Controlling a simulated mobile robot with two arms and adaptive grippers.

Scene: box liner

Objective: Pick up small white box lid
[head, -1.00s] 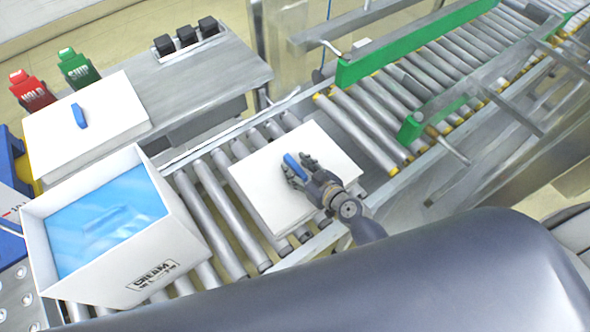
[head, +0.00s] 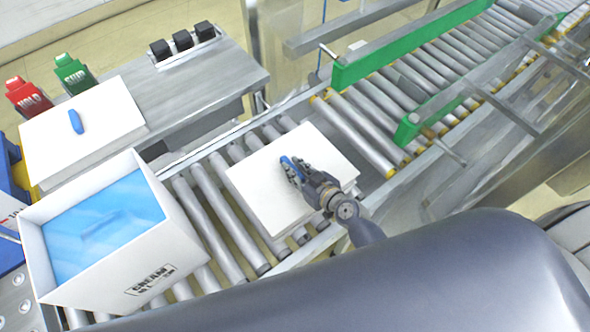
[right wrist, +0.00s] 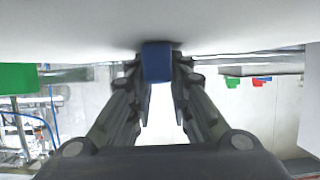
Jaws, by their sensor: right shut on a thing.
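A small white box lid (head: 262,180) with a blue handle lies flat over the roller conveyor in the middle of the head view. My right gripper (head: 291,170) is over the lid and shut on its blue handle (right wrist: 157,62). In the right wrist view the handle is between the two fingers, and the white lid surface (right wrist: 90,35) fills the top. Whether the lid rests on something beneath it is hard to tell. My left gripper is not in view.
An open white box (head: 165,245) with a blue liner stands on the rollers at left. Another white lid (head: 110,115) with a blue handle lies on the steel side table (head: 200,85). Green guide rails (head: 390,50) border the conveyor at upper right.

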